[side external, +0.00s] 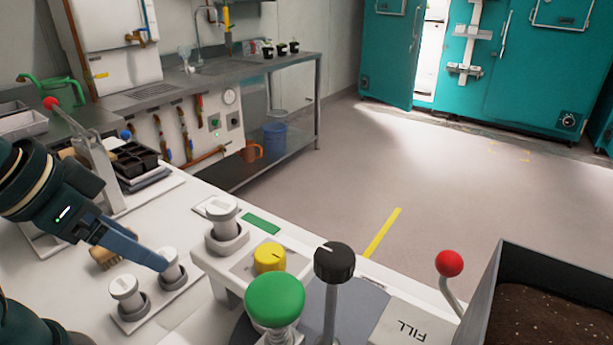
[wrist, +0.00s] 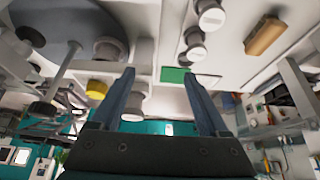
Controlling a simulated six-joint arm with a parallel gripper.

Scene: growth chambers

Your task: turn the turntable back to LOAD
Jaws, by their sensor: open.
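A grey disc, apparently the turntable (side external: 352,308), lies at the front right of the bench beside the word FILL, partly hidden by a black-knobbed post (side external: 333,265) and a green mushroom button (side external: 275,298). A grey disc also shows at the upper left of the wrist view (wrist: 92,25). I see no LOAD mark. My gripper (side external: 160,262) is at the left, apart from the disc, its fingertips near a white-capped cylinder (side external: 172,266) in the side view. In the wrist view my gripper (wrist: 158,72) is open, with nothing held between the fingers.
A yellow knob (side external: 269,258) and another white-capped cylinder (side external: 225,222) stand between my gripper and the post. A red-knobbed lever (side external: 450,265) and a dark soil bin (side external: 545,318) are at the right. A brown brush (side external: 108,258) lies behind the gripper. The floor beyond is clear.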

